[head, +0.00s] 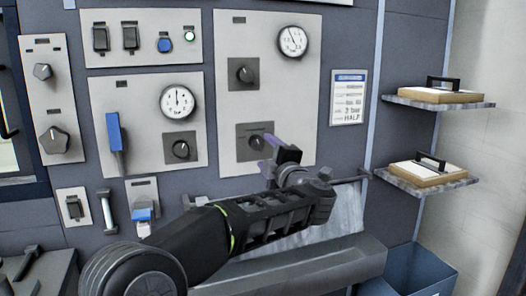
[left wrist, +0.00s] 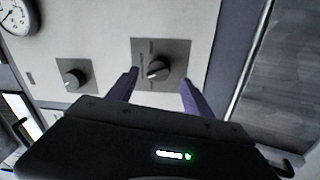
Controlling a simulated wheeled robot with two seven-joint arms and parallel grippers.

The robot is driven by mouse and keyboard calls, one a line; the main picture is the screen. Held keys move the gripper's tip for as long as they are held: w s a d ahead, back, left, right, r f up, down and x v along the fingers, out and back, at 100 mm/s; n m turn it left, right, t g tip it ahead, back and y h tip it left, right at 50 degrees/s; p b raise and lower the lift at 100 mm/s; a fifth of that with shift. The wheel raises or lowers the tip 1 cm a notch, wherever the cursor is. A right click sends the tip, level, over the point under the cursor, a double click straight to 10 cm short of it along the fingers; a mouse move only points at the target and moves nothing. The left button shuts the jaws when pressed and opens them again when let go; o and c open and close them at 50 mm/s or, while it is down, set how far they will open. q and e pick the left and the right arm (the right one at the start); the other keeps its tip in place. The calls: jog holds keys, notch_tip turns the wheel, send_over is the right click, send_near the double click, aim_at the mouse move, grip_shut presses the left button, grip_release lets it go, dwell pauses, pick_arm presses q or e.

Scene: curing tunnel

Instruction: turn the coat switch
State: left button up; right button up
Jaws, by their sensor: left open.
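The likely coat switch is a dark rotary knob (head: 255,142) on a square dark plate, low on the right-hand light panel (head: 226,110). I cannot read its label. In the left wrist view the same knob (left wrist: 157,70) sits between my two purple fingers. My left gripper (head: 276,150) is open in front of this plate, and its fingers partly hide the knob in the head view. In the left wrist view the fingertips (left wrist: 160,80) stand either side of the knob with gaps. I cannot tell whether they touch the plate. My right gripper is not in view.
A similar knob (head: 243,73) and a round gauge (head: 292,41) are higher on the same panel. To the left are another gauge (head: 177,102), a blue lever (head: 114,132) and several switches. Two shelves (head: 440,102) with handled boards are at right. A blue bin (head: 420,272) stands below.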

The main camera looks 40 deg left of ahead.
pick_arm(q)
jog(key=v, duration=0.3)
jog(key=shift+s+d, duration=0.1)
dwell(0.4)
